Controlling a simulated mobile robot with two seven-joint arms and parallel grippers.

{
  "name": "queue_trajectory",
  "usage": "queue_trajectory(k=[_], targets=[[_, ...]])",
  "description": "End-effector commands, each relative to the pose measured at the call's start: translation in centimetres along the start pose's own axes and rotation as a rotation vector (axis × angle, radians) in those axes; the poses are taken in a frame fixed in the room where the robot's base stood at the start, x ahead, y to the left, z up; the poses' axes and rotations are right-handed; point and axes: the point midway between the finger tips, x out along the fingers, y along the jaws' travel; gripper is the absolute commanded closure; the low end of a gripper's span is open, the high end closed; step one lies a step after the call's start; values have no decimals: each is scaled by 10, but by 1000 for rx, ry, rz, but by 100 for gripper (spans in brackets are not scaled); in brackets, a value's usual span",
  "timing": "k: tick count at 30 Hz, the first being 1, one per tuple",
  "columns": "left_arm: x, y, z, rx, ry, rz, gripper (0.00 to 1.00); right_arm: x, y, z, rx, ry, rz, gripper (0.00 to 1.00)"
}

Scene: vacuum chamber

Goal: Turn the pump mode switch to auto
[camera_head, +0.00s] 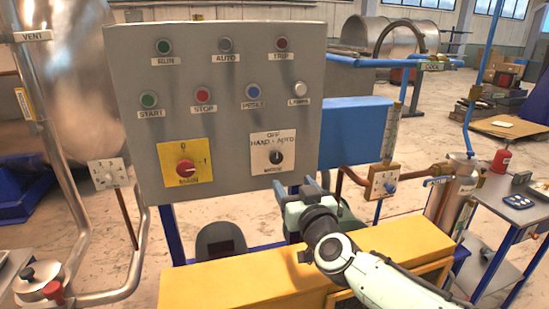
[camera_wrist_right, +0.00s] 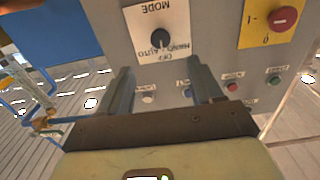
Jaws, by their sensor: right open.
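The pump mode switch (camera_head: 275,157) is a small black knob on a white plate marked OFF, HAND, AUTO and MODE, low on the right of the grey control panel (camera_head: 225,125). Its pointer looks roughly upright towards OFF, but it is too small to be sure. In the right wrist view the knob (camera_wrist_right: 157,38) shows upside down, beyond the fingertips and between their lines. My right gripper (camera_head: 298,190) is open and empty, below and slightly right of the plate, apart from the knob. Its fingers (camera_wrist_right: 163,80) also show in the wrist view. My left gripper is out of view.
A red main switch (camera_head: 185,167) on a yellow plate sits left of the mode plate. Several push buttons and lamps fill the panel above. A yellow housing (camera_head: 250,277) lies below, and a small orange-framed dial box (camera_head: 384,181) stands right of the panel among pipes.

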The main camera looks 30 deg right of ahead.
Motion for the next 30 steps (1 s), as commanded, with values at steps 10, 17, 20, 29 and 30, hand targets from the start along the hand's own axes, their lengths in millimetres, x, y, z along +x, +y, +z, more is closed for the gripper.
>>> queue_trajectory(k=[10, 17, 20, 29, 30], targets=[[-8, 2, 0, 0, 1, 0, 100, 62, -1, 1, 1, -3, -1, 35], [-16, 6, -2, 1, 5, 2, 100, 106, 0, 0, 1, -2, 0, 35], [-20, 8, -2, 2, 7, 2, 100, 118, 0, 0, 1, -1, -1, 35], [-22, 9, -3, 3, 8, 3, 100, 130, 0, 0, 0, 0, 0, 35], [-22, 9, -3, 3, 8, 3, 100, 130, 0, 0, 0, 0, 0, 35]])
